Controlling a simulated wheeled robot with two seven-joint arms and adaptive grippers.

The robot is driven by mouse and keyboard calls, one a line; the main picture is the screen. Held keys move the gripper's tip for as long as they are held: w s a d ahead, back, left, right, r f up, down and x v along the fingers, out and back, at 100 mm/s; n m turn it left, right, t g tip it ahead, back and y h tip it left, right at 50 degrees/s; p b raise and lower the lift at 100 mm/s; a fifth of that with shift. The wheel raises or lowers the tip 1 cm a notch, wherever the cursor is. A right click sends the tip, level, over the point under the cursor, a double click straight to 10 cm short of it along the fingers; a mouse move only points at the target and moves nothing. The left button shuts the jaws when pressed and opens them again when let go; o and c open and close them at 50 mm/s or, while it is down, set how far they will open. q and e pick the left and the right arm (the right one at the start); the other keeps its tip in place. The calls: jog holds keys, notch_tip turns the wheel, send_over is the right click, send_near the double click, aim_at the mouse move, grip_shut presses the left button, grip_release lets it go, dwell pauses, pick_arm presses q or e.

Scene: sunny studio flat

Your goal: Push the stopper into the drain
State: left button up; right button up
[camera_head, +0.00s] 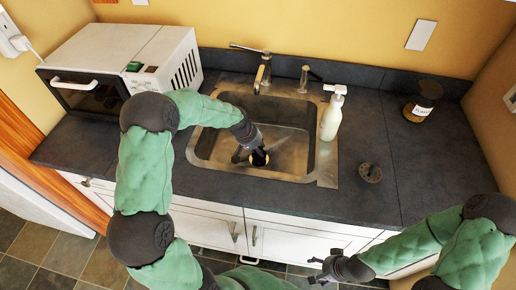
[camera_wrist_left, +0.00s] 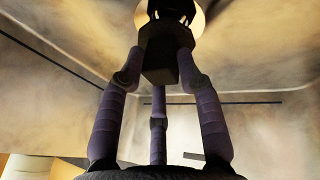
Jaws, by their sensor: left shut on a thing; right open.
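My left gripper (camera_head: 250,148) reaches down into the steel sink basin (camera_head: 205,148). In the left wrist view its three fingers (camera_wrist_left: 160,75) are closed around the dark, block-like grip of the stopper (camera_wrist_left: 160,55). The stopper's dark far end lies against the pale round drain (camera_wrist_left: 199,22). In the head view the stopper (camera_head: 260,158) shows as a black piece over the basin floor, with a yellowish edge around it. I cannot tell whether it is seated or just above the drain. My right gripper (camera_head: 325,271) is open and empty, low in front of the cabinets.
A faucet (camera_head: 264,70) stands behind the basin. A white pump bottle (camera_head: 331,115) stands at its right rim. A round dark metal piece (camera_head: 370,172) and a labelled jar (camera_head: 420,103) are on the right counter. A white microwave (camera_head: 130,55) fills the left.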

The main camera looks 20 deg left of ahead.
aim_at(258, 156)
dwell(0.5)
pick_arm(q)
jog(key=shift+p, duration=0.3)
dwell(0.4)
jog(key=shift+f+b, duration=0.3)
jog(key=shift+f, duration=0.35)
dwell(0.3)
jog(key=shift+f, duration=0.1)
dwell(0.6)
jog(key=shift+f, duration=0.25)
dwell(0.5)
dwell(0.6)
jog(key=shift+f, duration=0.3)
dwell(0.3)
jog(key=shift+s+f+g, duration=0.15)
jog(key=shift+f+g, duration=0.1)
jog(key=shift+g, duration=0.05)
dwell(0.7)
